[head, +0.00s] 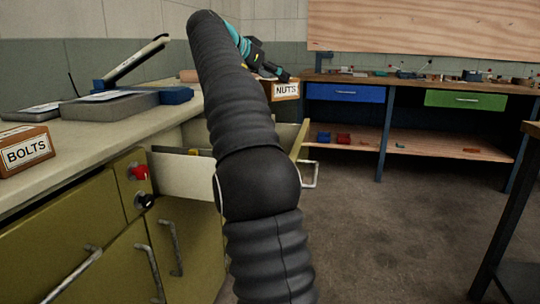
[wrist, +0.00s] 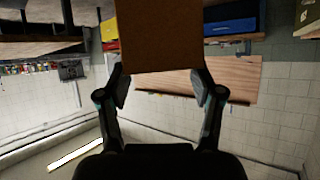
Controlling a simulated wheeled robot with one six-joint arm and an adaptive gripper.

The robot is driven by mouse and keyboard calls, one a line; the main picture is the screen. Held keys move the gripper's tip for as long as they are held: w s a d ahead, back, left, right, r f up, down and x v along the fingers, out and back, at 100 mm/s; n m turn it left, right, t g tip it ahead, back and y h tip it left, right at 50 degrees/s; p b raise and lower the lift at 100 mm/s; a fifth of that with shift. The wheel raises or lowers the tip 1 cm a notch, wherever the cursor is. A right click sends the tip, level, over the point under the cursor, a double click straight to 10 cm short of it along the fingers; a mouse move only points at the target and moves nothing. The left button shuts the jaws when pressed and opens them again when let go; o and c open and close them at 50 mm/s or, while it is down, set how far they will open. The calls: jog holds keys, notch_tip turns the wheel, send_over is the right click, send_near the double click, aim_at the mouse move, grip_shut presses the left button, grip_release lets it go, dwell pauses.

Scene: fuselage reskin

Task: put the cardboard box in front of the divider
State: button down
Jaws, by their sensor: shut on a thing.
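The brown cardboard box (head: 284,90) with a white NUTS label shows just under my gripper (head: 283,76) in the head view, above the far side of the open drawer (head: 182,173). In the wrist view my gripper (wrist: 162,82) is shut on the cardboard box (wrist: 160,38), with one finger at each side. The box hangs clear of any surface that I can see. Most of the drawer's inside is hidden behind my arm. A small yellow and dark piece shows inside it; I cannot tell whether this is the divider.
A second box labelled BOLTS (head: 26,150) stands on the left counter (head: 130,125), near grey cases (head: 108,105). Red and black knobs (head: 138,172) stick out of the cabinet front. A workbench (head: 415,82) with blue and green drawers stands behind. The floor (head: 390,240) at right is clear.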

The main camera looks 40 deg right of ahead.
notch_tip(320, 180, down, 17)
jog(key=b, duration=0.6)
jog(key=shift+f, duration=0.15)
jog(key=shift+d+f+b, duration=0.1)
jog(key=shift+f+b, duration=0.55)
jog(key=shift+b, duration=0.05)
jog(key=shift+c, duration=0.8)
grip_release()
jog(key=shift+r, duration=0.15)
jog(key=shift+r+p, duration=0.25)
jog(key=shift+p, duration=0.25)
jog(key=p+v, duration=0.1)
jog(key=v, duration=1.1)
jog(key=shift+r+p, duration=0.25)
jog(key=shift+p, duration=0.1)
